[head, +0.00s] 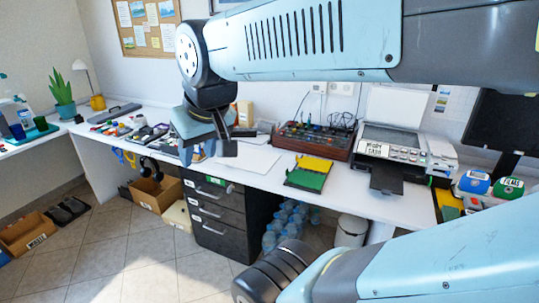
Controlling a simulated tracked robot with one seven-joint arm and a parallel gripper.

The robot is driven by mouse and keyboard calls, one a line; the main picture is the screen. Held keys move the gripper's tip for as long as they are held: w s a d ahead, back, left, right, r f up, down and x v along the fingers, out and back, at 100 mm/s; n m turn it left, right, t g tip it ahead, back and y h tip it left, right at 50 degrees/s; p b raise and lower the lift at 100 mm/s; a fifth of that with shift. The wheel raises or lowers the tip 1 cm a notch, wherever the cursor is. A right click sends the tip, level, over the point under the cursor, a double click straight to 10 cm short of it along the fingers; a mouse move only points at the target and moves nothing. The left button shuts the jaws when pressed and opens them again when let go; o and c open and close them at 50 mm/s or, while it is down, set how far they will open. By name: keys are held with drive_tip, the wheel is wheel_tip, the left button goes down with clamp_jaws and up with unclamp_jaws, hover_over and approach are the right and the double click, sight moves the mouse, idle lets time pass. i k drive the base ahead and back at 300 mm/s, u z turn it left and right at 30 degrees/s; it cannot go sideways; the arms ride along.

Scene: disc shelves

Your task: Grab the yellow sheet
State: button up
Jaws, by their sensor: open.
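A yellow sheet (315,164) lies on the white desk, right of centre, just behind a green sheet (305,181). Both seem to rest on a thin dark base, and I cannot tell how the two overlap. My gripper (237,142) is open and empty, above the desk to the left of the yellow sheet and clearly apart from it. Another flat yellow piece (446,198) shows at the right end of the desk, next to a green one; I cannot tell what it is.
White paper (252,159) lies on the desk between my gripper and the yellow sheet. A brown box of small items (311,141) stands behind. A printer (397,146) stands to the right. Black drawers (226,219) and several bottles (284,229) are below.

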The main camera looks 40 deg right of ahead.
sight(322, 166)
drive_tip(key=z, duration=0.1)
drive_tip(key=i, duration=1.2)
drive_tip(key=z, duration=0.65)
drive_tip(key=i, duration=0.5)
drive_tip(key=z, duration=0.35)
drive_tip(key=k, duration=0.9)
drive_tip(key=z, duration=0.2)
drive_tip(key=i, duration=0.9)
drive_tip(key=u, duration=0.1)
